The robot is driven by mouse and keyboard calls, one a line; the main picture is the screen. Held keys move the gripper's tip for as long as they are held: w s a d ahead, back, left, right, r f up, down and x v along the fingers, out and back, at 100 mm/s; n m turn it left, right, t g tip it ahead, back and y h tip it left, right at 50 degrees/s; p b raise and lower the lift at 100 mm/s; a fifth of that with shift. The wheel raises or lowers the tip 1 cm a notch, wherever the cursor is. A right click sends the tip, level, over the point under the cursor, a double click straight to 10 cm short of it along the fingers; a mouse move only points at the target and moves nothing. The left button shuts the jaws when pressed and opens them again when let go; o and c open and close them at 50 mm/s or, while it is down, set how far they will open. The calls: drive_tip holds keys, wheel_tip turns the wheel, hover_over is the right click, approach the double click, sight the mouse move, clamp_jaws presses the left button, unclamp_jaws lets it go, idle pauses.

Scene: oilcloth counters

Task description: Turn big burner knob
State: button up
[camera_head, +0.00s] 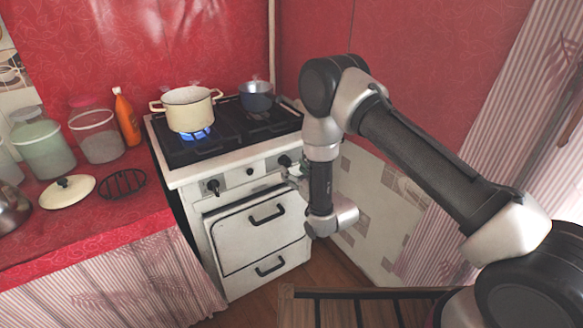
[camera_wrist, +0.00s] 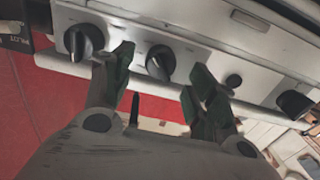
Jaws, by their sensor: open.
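The white stove (camera_head: 232,176) has a front panel with dark knobs. A left knob (camera_head: 213,186) and a right knob (camera_head: 284,160) show in the head view, with a small round button (camera_head: 249,171) between them. In the wrist view, a black knob (camera_wrist: 160,62) lies between the fingertips of my gripper (camera_wrist: 163,72), which is open. The fingers are apart on either side of it; I cannot tell whether they touch. Another knob (camera_wrist: 83,41) is to its left. In the head view my gripper (camera_head: 296,174) is at the panel's right end, partly hidden by my wrist. No label identifies the big burner's knob.
A cream pot (camera_head: 187,108) stands over a lit blue flame (camera_head: 196,134). A dark blue pot (camera_head: 256,96) is at the back right. Oven handles (camera_head: 267,214) stick out below the panel. A red counter (camera_head: 92,218) with jars is at left; a slatted wooden piece (camera_head: 375,293) is in front.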

sight(289, 166)
drive_tip(key=shift+x, duration=1.7)
drive_tip(key=c, duration=1)
